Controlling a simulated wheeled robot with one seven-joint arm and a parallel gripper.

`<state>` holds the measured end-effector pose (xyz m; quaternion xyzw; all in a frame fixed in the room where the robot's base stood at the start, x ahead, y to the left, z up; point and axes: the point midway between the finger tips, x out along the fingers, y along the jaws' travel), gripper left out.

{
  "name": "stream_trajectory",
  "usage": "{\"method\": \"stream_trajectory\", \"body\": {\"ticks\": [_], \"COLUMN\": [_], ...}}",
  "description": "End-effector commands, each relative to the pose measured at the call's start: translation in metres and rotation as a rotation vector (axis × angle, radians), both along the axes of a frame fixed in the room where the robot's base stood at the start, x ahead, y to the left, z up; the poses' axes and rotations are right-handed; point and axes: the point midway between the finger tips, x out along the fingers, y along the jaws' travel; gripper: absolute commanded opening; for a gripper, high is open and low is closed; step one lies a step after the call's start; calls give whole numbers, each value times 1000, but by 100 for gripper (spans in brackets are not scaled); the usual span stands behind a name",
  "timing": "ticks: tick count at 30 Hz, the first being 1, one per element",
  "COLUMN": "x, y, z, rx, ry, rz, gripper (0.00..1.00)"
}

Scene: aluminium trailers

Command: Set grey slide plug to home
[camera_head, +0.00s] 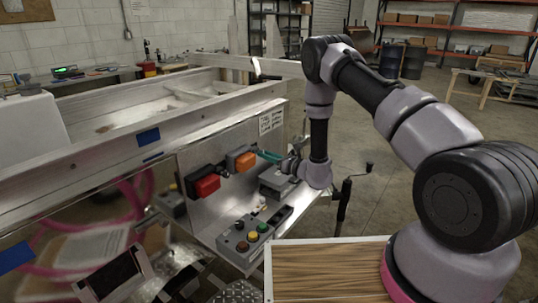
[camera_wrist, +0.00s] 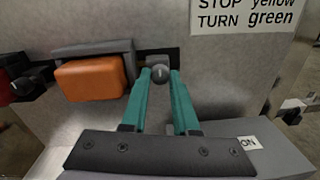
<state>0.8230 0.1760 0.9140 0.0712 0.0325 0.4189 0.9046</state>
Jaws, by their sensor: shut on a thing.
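In the wrist view, a small dark grey rounded knob (camera_wrist: 160,73), apparently the grey slide plug, sits at a dark horizontal slot in the upright metal panel. The teal fingers of my gripper (camera_wrist: 160,76) are on either side of this knob, with their tips closed on it. In the head view my gripper (camera_head: 262,155) reaches the panel from the right, just right of the orange block, and its fingers hide the knob. I cannot make out any home mark at the slot.
An orange block (camera_wrist: 92,80) stands close left of my fingers, with a red block (camera_head: 205,186) farther left. A label (camera_wrist: 245,14) is above right. A grey box (camera_head: 277,181) lies below my gripper, and a button box (camera_head: 247,233) stands lower left of it.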

Motion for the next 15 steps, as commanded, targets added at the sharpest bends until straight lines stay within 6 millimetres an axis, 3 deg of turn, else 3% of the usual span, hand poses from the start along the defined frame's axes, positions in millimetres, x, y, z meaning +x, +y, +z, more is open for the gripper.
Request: {"method": "stream_trajectory", "body": {"ticks": [3, 11, 12, 14, 15], "x": [-14, -16, -16, -16, -16], "y": [10, 13, 13, 13, 13], "z": [0, -1, -1, -1, -1], "rx": [1, -1, -1, -1, 0], "ry": [4, 4, 3, 4, 3], "rz": [1, 6, 7, 6, 5], "gripper": [0, 0, 40, 59, 59]}}
